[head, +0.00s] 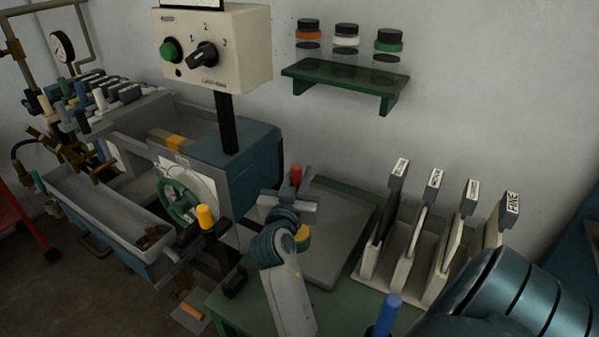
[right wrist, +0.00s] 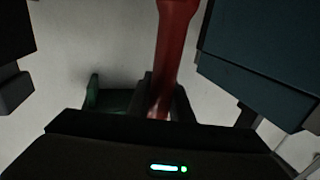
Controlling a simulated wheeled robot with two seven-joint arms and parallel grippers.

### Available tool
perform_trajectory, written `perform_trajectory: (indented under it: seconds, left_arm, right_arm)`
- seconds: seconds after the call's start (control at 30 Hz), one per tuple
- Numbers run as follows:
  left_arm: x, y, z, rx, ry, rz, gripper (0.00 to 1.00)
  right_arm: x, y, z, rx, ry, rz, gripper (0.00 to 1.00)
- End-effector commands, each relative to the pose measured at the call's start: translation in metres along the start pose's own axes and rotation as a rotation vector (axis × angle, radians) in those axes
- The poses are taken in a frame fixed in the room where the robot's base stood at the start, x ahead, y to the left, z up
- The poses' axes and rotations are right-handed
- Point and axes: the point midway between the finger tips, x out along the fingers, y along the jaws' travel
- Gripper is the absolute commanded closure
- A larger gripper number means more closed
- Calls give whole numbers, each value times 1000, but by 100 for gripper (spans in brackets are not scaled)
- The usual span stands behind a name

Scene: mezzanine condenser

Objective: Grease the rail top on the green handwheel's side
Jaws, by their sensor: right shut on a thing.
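The green handwheel (head: 178,202) is on the front face of the grey and blue machine (head: 250,165), left of centre in the head view. A yellow knob (head: 205,216) stands beside it. I cannot tell which edge of the machine is the rail top. My right gripper (head: 290,200) is over the green bench, right of the handwheel and apart from it. It is shut on a red tool, whose red end (head: 296,174) rises above the fingers. The right wrist view shows the tapered red tool (right wrist: 173,50) between the fingers; its working end is not clear. My left gripper is not in view.
A control box (head: 215,48) on a black post stands above the machine. A grey board (head: 340,235) lies on the bench, with a rack of labelled tools (head: 425,250) at right. A green wall shelf (head: 345,80) has several jars. A grey trough (head: 105,210) lies left.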

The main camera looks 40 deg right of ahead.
Motion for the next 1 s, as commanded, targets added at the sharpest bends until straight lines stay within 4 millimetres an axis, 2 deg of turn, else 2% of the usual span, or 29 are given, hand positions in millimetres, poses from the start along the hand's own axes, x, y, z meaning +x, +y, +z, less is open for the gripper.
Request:
perform_trajectory:
  seconds: [0.1, 0.3, 1.0]
  left_arm:
    - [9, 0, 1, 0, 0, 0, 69]
    - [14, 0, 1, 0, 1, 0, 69]
    - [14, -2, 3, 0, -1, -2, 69]
  right_arm:
    - [0, 0, 11, -2, 1, 0, 100]
    - [0, 0, 18, 0, 1, 0, 100]
    - [0, 0, 19, 0, 0, 0, 100]
